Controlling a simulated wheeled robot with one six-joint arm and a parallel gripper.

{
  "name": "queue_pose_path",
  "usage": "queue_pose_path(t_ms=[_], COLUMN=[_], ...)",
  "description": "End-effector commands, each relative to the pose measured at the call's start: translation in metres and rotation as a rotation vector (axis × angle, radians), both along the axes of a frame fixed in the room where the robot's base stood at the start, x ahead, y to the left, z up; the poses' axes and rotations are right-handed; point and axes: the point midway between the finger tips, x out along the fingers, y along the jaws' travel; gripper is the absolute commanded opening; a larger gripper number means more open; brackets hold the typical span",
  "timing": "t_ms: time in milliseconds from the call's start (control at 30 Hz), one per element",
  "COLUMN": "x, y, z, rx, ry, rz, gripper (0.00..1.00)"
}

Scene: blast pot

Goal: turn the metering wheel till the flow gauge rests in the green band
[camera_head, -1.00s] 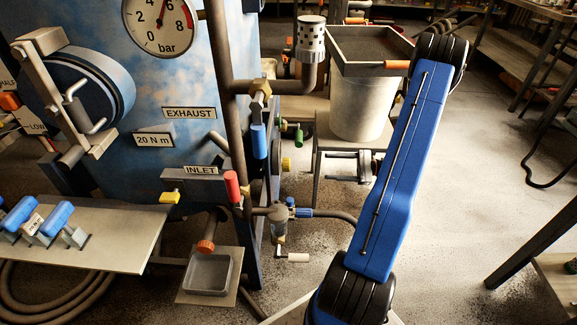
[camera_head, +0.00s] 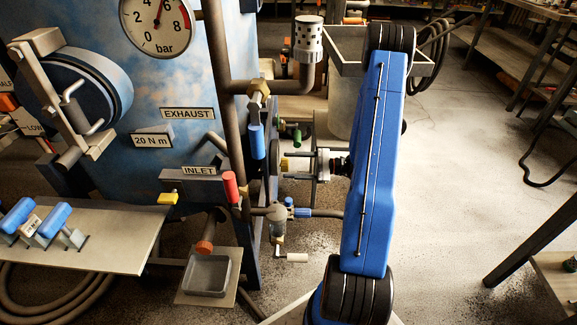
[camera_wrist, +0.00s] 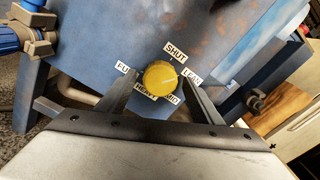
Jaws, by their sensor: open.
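The metering wheel is a round yellow knob (camera_wrist: 160,77) on a blue panel in the wrist view, ringed by labels SHUT, LEAN, MID, HEAVY and FULL. It also shows small in the head view (camera_head: 284,164), on the right side of the blue pot. My gripper (camera_wrist: 159,82) is open, with one finger on each side of the knob. In the head view my gripper (camera_head: 292,165) points left at the wheel, its fingertips close to it. I cannot tell whether the fingers touch the wheel. No gauge marked for flow, and no green band, can be made out.
A bar gauge (camera_head: 159,22) is on the pot's front. A blue-handled lever (camera_head: 257,142), a red-handled lever (camera_head: 230,186) and a vertical pipe (camera_head: 230,110) stand left of the wheel. Open floor lies to the right.

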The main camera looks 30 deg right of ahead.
Motion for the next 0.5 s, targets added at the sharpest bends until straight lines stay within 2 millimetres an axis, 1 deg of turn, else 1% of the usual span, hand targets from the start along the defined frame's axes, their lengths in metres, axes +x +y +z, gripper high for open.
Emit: queue_pose_path(t_ms=[33,200,467,500], x=[0.0026,0.0071,0.0078,0.0078], y=[0.0044,0.0106,0.0114,0.0114], z=[0.0001,0.0001,0.0001,0.0001], rx=[0.000,0.000,0.000,0.000], ry=[0.000,0.000,0.000,0.000], rz=[0.001,0.000,0.000,0.000], gripper=[0.60,0.60,0.60,0.57])
